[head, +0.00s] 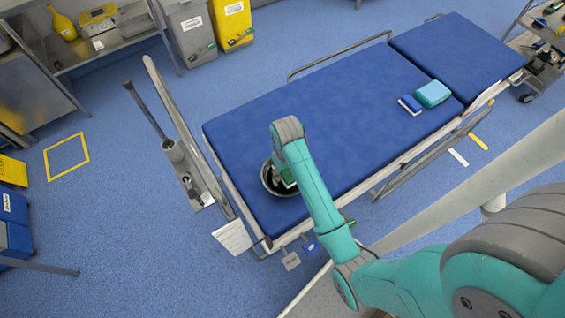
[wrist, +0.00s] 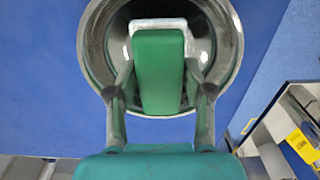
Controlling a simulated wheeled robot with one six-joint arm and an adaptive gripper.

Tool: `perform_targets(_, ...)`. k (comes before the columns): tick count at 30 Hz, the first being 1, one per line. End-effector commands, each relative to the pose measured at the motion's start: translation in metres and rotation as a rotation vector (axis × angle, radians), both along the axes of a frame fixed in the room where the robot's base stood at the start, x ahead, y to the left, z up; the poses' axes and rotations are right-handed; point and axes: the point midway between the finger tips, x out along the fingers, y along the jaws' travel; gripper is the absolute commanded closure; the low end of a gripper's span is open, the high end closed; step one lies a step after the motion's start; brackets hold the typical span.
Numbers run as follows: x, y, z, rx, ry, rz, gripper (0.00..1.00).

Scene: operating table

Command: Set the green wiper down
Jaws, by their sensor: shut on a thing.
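The green wiper (wrist: 160,72) has a green back and a white edge. My gripper (wrist: 160,95) is shut on it, one finger on each side, in the wrist view. The wiper is over a round dark metal bowl (wrist: 95,62); I cannot tell whether it touches the bowl's bottom. In the head view the bowl (head: 267,178) stands at the near left end of the blue operating table (head: 330,105). My arm hides part of the bowl and most of the wiper there.
A blue and white wiper (head: 410,105) and a turquoise block (head: 433,94) lie toward the table's right part. The middle of the table is clear. Side rails (head: 340,54) run along the table. A grey bin (head: 190,32) and a yellow bin (head: 231,22) stand behind.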

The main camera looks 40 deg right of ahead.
Motion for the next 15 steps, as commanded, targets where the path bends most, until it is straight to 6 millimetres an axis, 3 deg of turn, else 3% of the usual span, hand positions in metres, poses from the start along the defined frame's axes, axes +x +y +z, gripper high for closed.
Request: perform_targets(15, -0.0064, 0.0007, -0.0101, 0.000, -0.001, -0.001, 0.87)
